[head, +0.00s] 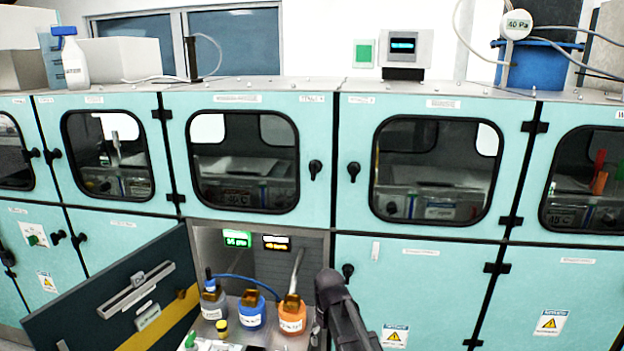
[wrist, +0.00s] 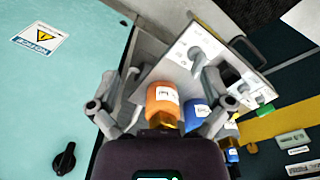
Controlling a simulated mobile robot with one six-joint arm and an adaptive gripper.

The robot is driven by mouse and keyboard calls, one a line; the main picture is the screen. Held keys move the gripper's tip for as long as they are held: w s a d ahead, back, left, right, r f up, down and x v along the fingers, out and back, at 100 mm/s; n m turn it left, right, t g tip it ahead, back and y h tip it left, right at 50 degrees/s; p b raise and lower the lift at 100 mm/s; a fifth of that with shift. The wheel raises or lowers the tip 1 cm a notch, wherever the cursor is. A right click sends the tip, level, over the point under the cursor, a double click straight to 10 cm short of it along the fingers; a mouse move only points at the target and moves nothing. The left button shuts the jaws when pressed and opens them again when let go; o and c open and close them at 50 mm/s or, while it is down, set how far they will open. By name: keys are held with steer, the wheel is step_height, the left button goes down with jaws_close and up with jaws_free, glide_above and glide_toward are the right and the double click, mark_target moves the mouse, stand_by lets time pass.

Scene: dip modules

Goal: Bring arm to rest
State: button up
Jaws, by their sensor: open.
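My gripper (wrist: 163,85) shows in the wrist view with its two grey fingers spread apart. It is open with nothing held between the fingers. An orange bottle (wrist: 162,101) appears in the gap between them, and I cannot tell how far beyond the fingers it stands. In the head view part of my dark arm (head: 342,312) rises at the lower middle, in front of the open lower cabinet. My gripper is not visible there.
An orange bottle (head: 292,317), a blue bottle (head: 251,312) and a grey bottle (head: 213,304) stand in the open compartment. Its dark door (head: 80,300) swings out to the left. Closed teal cabinet doors (head: 420,265) line the right. Small displays (head: 237,239) glow inside.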

steer(key=s+d+m, duration=0.5)
steer(key=s+d, duration=0.6)
steer(key=d, duration=0.2)
steer(key=shift+r+m, duration=0.25)
steer(key=shift+m, duration=0.15)
